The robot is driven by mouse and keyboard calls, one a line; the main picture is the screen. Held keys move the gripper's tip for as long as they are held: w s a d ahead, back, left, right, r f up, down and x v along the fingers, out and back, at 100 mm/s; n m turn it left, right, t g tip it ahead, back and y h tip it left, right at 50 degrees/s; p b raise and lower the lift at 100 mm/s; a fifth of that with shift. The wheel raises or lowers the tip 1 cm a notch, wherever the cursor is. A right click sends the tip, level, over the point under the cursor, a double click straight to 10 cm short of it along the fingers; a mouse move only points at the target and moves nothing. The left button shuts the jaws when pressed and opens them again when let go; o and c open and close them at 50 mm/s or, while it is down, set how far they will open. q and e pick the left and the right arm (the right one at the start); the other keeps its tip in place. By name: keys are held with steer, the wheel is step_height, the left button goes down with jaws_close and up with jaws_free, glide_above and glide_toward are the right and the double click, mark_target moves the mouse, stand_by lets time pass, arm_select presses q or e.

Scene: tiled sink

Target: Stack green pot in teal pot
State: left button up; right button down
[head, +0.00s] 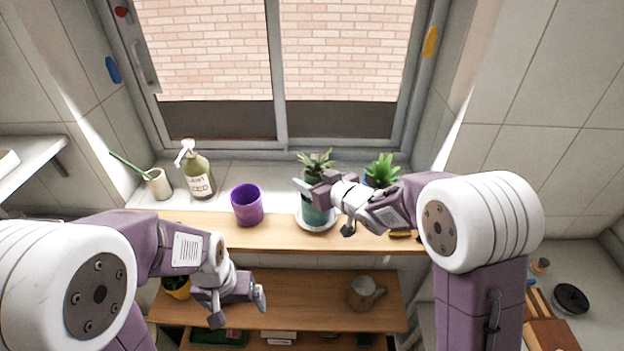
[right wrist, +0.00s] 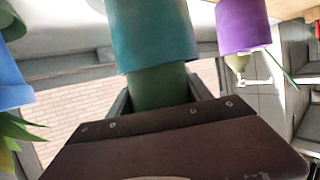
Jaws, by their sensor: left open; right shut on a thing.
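My right gripper (head: 313,184) is shut on the green pot (right wrist: 158,88), whose sides lie between the fingers in the right wrist view. A spiky plant (head: 316,163) rises above this gripper in the head view. The teal pot (head: 318,214) stands below it on a white saucer (head: 303,222) on the sill; it also shows in the right wrist view (right wrist: 152,38). The teal rim hides the green pot's lower end, which looks at least partly inside; how deep I cannot tell. My left gripper (head: 257,296) is open and empty in front of the lower shelf.
A purple pot (head: 247,207) stands left of the teal pot, with a soap bottle (head: 199,180) and a beige cup (head: 158,184) farther left. A plant in a blue pot (right wrist: 10,82) stands close on the right side. A metal mug (head: 364,294) sits on the lower shelf.

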steer(key=c, duration=0.7)
jaws_free()
steer(key=shift+s+r, duration=0.1)
steer(key=shift+s, duration=0.05)
steer(key=shift+c, duration=0.2)
steer(key=o, duration=0.3)
steer(key=shift+s+a+r, duration=0.15)
steer(key=shift+s, duration=0.05)
steer(key=shift+w, duration=0.1)
steer(key=v, duration=1.2)
